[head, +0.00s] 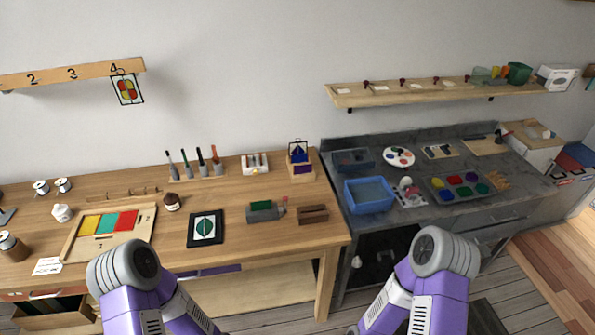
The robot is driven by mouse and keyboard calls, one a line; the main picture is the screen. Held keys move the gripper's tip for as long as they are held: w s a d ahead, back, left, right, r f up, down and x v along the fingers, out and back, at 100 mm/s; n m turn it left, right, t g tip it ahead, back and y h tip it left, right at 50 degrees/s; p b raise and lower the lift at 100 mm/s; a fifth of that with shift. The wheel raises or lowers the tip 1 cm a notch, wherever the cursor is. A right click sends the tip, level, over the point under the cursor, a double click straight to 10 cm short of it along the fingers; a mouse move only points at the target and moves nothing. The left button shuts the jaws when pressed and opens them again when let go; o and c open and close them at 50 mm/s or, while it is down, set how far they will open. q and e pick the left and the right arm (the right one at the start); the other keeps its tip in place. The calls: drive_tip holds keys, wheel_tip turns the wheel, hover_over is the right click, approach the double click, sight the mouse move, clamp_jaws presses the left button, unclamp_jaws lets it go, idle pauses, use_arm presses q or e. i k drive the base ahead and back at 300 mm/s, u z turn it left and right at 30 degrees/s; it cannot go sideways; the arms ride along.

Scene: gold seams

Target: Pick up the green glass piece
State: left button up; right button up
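Several green things show in the head view, and I cannot tell for certain which is the green glass piece. A flat teal-green piece (107,223) lies between a yellow piece (89,225) and a red piece (127,221) in a wooden tray (146,226) on the left of the wooden table. A dark green leaf shape (206,228) sits on white inside a black square frame (193,241). A green patch (261,206) shows on top of a grey device (266,216) further right. Both grippers are outside the picture; only my purple arms show at the bottom.
The wooden table (160,257) also carries upright tools (201,168), a dark block (313,215), a stand (300,163) and spools (63,185). A grey counter with a blue basin (369,195) and paint tray (458,186) stands right. A shelf (425,95) hangs above it.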

sight(255, 206)
drive_tip(key=u, duration=0.45)
drive_tip(key=k, duration=0.25)
drive_tip(key=z, duration=0.6)
drive_tip(key=i, duration=0.8)
drive_tip(key=u, duration=0.95)
